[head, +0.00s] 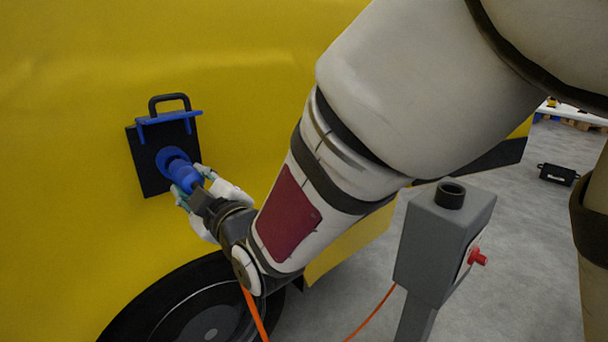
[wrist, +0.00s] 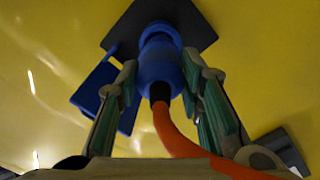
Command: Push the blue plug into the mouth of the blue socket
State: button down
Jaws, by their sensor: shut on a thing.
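The blue socket (head: 168,156) is on a black plate (head: 150,180) on the yellow vehicle side, under a raised blue lid (head: 170,117). My gripper (head: 190,182) is shut on the blue plug (head: 184,174), one finger on each side. In the wrist view the plug (wrist: 160,72) points away from me, in line with the socket (wrist: 158,32). Its front end meets the socket mouth; I cannot tell how deep it sits. The orange cable (wrist: 170,127) leaves the back of the plug.
A black handle (head: 168,100) stands above the lid. A wheel (head: 200,315) is below the socket. A grey post box (head: 445,240) with a red knob (head: 478,257) stands right of my arm. A black case (head: 558,174) lies on the open grey floor behind.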

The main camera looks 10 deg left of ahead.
jog(key=shift+b+x, duration=0.6)
jog(key=shift+x, duration=1.85)
dwell(0.4)
jog(key=c, duration=1)
grip_release()
jog(key=shift+c, duration=0.2)
jog(key=shift+d, duration=0.1)
